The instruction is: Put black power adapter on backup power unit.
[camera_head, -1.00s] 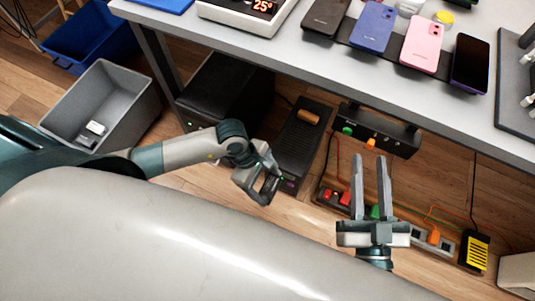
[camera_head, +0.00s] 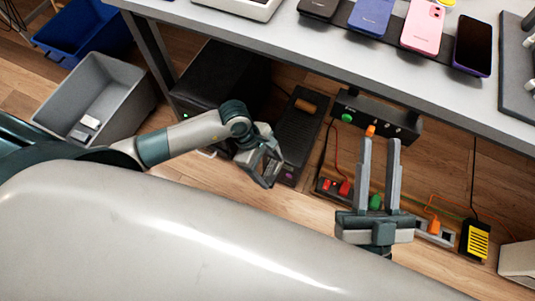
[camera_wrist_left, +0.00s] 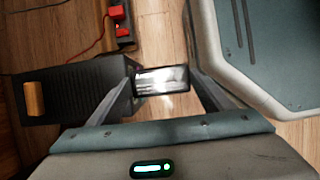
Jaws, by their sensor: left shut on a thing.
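My left gripper (camera_head: 270,170) is low, beside the front end of a narrow black box (camera_head: 302,130). In the left wrist view its fingers (camera_wrist_left: 162,85) are shut on a black block with a pale, glare-washed label, which looks like the black power adapter (camera_wrist_left: 163,82). I cannot tell which box is the backup power unit. My right gripper (camera_head: 379,165) is open and empty.
A power strip (camera_head: 330,188) with coloured plugs lies on the wooden floor, right of the narrow box. A black and yellow adapter (camera_head: 476,241) is at its right end. The desk (camera_head: 300,40) with phones overhangs the boxes. A grey bin (camera_head: 95,95) stands at left.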

